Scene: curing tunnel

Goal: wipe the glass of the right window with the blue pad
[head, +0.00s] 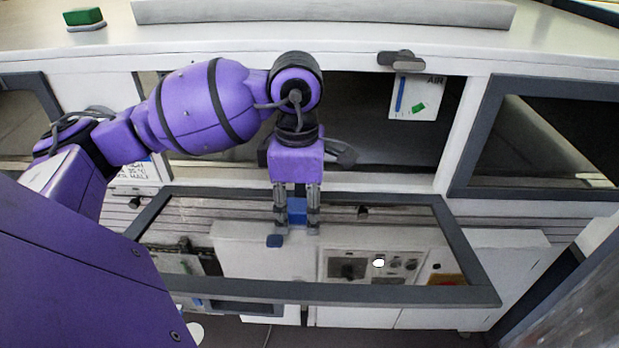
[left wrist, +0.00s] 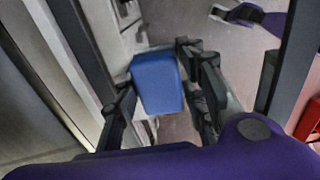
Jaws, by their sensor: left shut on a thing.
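My left gripper (head: 297,230) points down over a dark-framed glass pane (head: 400,240), which is swung out from the middle opening. The gripper is shut on the blue pad (head: 297,210), which shows between its fingers. In the left wrist view the blue pad (left wrist: 157,82) sits between the two dark fingers. A smaller blue patch on the glass looks like the pad's reflection. I cannot tell whether the pad touches the glass. Another dark-framed window (head: 480,140) stands closed at the right. My right gripper is not in view.
A white sign marked AIR (head: 416,95) hangs in the middle opening, below a dark latch (head: 402,60). The pane's frame (head: 330,293) juts toward me.

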